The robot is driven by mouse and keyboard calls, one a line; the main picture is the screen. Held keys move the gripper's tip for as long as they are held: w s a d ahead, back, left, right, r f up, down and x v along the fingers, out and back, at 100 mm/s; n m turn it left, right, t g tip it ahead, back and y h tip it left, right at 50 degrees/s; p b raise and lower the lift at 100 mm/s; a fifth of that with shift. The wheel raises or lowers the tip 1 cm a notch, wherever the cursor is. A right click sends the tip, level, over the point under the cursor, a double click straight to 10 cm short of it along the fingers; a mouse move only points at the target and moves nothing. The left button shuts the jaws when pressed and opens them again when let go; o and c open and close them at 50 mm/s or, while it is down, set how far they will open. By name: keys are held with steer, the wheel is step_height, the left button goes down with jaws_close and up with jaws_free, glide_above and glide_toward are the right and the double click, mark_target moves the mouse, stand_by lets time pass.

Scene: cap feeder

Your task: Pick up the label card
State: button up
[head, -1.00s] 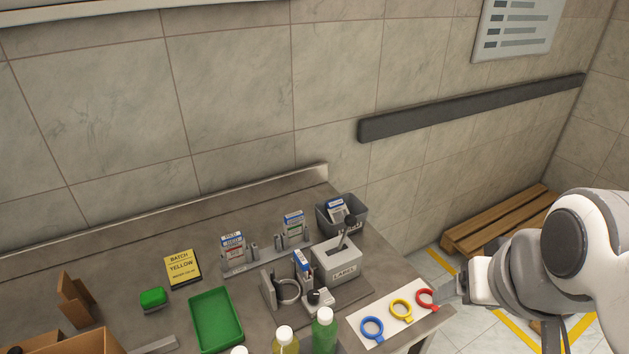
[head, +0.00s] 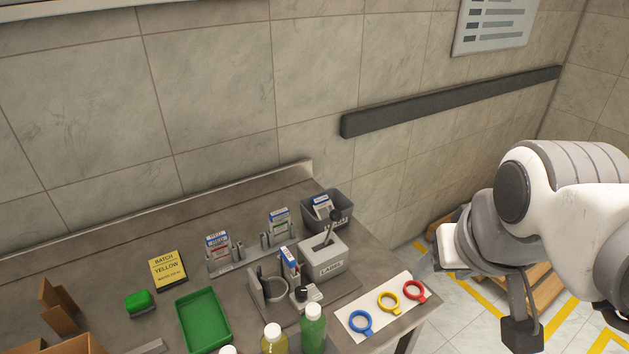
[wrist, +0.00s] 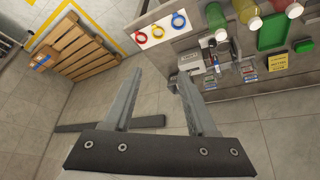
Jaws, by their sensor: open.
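Several small white label cards with coloured bands show in the head view. One with a red band (head: 217,246) and one with a green band (head: 279,223) stand upright in a grey rack (head: 228,267). A blue-topped one (head: 289,262) stands by the ring-shaped holder, and another (head: 322,206) leans in a dark grey bin (head: 341,217). I cannot tell which is the task's card. My gripper (head: 425,264) is just beyond the table's right end, away from the cards. In the wrist view it (wrist: 159,78) is open and empty, above the floor.
A grey box marked LABEL (head: 324,262) stands before the bin. A white mat (head: 346,315) with blue, yellow and red rings lies at the right end. Bottles (head: 313,329) line the front. A green tray (head: 204,318) and yellow batch sign (head: 168,270) are left.

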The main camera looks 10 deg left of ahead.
steer(key=w+a+f+n+g+b, duration=0.1)
steer(key=w+a+f+n+b, duration=0.2)
steer(key=w+a, duration=0.75)
steer(key=n+g+y+b, duration=0.2)
steer(key=n+b, duration=0.1)
steer(key=n, duration=0.1)
glide_toward(288, 255)
steer(key=x, duration=0.6)
steer(key=shift+w+a, duration=0.1)
steer(key=shift+a, duration=0.35)
steer(key=shift+d+x, duration=0.2)
steer(key=shift+x, duration=1.15)
steer(key=shift+d+x, duration=0.15)
steer(key=shift+x, duration=1.2)
steer(key=shift+f, duration=0.1)
jaws_close()
